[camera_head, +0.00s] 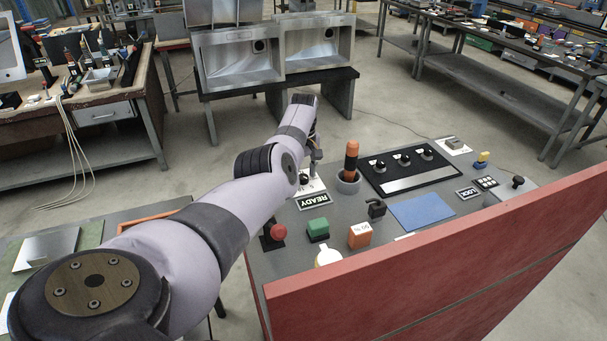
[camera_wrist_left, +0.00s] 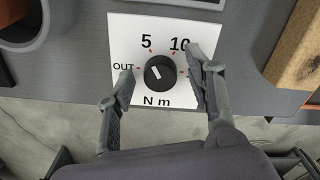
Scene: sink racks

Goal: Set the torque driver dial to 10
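The dial (camera_wrist_left: 160,73) is a black round knob on a white card (camera_wrist_left: 122,42) marked OUT, 5, 10 and N m, with red ticks. The white line on the knob slants toward the upper left, between OUT and 5. My left gripper (camera_wrist_left: 160,70) is open, with one finger on each side of the knob, and I see gaps between fingers and knob. In the head view my left gripper (camera_head: 314,158) is over the card (camera_head: 318,188) and partly hidden by my arm. An orange-handled driver (camera_head: 351,154) stands in a grey cup (camera_head: 347,184). My right gripper is not in view.
On the grey bench stand a red knob (camera_head: 278,232), a green block (camera_head: 318,229), an orange block (camera_head: 359,235) and a black panel with several dials (camera_head: 404,160). A red wall (camera_head: 430,265) edges the near side. A wooden block (camera_wrist_left: 297,50) lies right of the card.

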